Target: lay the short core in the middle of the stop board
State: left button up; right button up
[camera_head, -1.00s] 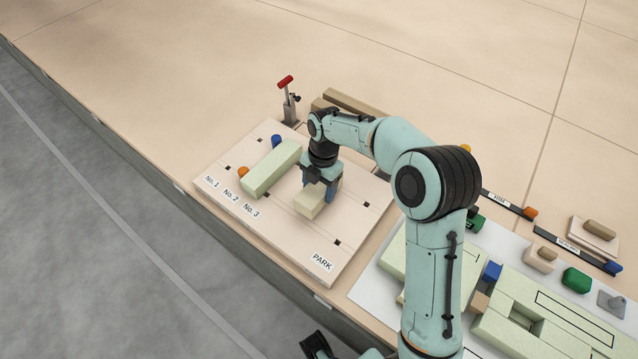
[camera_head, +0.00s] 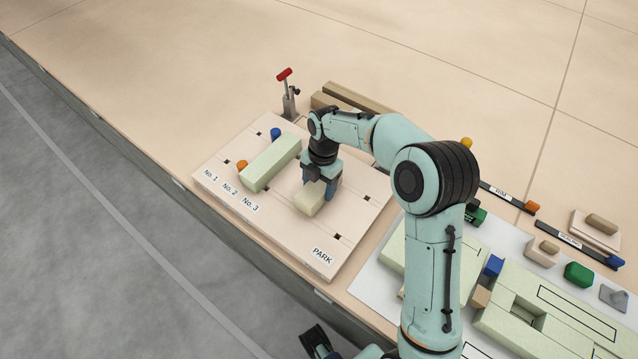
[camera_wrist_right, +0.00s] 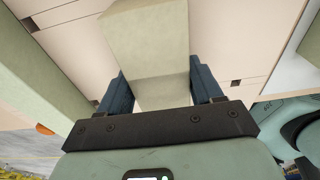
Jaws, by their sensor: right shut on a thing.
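The short core, a pale green block (camera_head: 309,201), is held in my right gripper (camera_head: 322,185). Its blue fingers are shut on the block's sides. In the right wrist view the short core (camera_wrist_right: 150,45) sticks out from between the fingers (camera_wrist_right: 161,90). The stop board (camera_head: 285,250) is a pale board with labels No. 1, No. 2, No. 3 and PARK. The core is over the board's middle, between the long block and the PARK label. I cannot tell whether its underside touches the board.
A longer pale green block (camera_head: 270,162) lies on the board left of the short core. A blue peg (camera_head: 275,133) and an orange peg (camera_head: 242,165) stand near it. A red-handled clamp (camera_head: 289,98) stands behind. Pale panels and small parts fill the right, partly behind my arm.

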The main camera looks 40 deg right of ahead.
jog(key=shift+f, duration=0.25)
jog(key=o, duration=1.1)
jog(key=shift+r, duration=0.3)
jog(key=r, duration=0.4)
jog(key=d+r+p, duration=0.1)
jog(key=r, duration=0.3)
jog(key=r+p, duration=0.1)
jog(key=r, duration=0.3)
jog(key=shift+w+d+r, duration=0.25)
jog(key=shift+r, duration=0.1)
